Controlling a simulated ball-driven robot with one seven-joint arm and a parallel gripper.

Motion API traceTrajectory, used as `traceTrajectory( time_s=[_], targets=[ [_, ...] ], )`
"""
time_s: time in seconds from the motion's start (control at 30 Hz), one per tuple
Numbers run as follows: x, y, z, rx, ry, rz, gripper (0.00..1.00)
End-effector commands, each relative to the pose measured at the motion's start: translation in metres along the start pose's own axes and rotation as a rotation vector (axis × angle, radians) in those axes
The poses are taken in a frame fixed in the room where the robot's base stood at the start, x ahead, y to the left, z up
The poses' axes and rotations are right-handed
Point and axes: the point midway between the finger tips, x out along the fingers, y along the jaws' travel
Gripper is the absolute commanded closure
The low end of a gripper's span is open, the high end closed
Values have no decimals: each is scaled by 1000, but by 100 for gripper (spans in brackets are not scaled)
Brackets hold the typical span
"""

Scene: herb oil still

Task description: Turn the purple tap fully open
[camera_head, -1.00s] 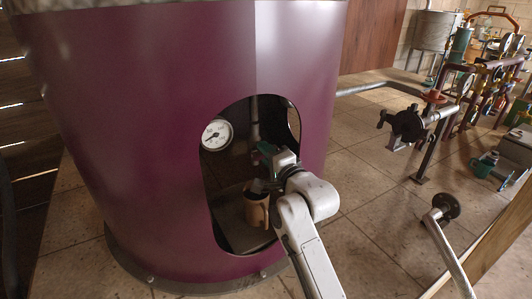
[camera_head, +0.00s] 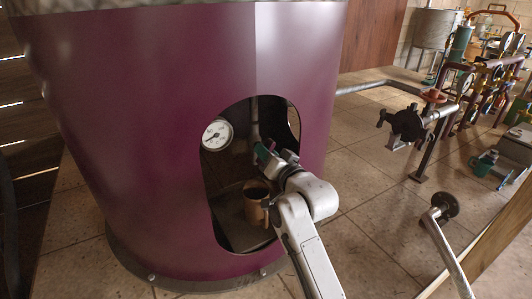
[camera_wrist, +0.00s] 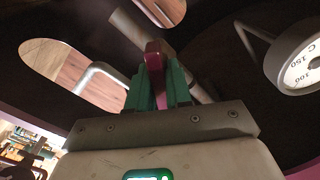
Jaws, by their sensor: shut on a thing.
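The purple tap (camera_wrist: 153,56) shows in the wrist view as a short rounded purple handle in front of a grey pipe. My gripper (camera_wrist: 157,80) has its green fingers shut on this handle, one on each side. In the head view my gripper (camera_head: 262,154) reaches through the oval opening of the large purple vessel (camera_head: 150,140). It is above a tan mug (camera_head: 256,208) and beside a vertical pipe (camera_head: 254,112). The tap itself cannot be made out in the head view.
A round white gauge (camera_head: 217,135) is left of my gripper inside the vessel; it also shows in the wrist view (camera_wrist: 302,65). A black valve handle (camera_head: 408,125) and a crank (camera_head: 444,206) stand to the right.

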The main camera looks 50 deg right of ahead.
Motion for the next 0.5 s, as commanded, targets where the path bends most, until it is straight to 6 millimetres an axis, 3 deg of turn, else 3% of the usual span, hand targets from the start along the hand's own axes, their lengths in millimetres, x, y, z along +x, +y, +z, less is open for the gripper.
traceTrajectory(
  time_s=[0.5],
  targets=[
    [0,1,2,-447,-4,1,100]
  ],
)
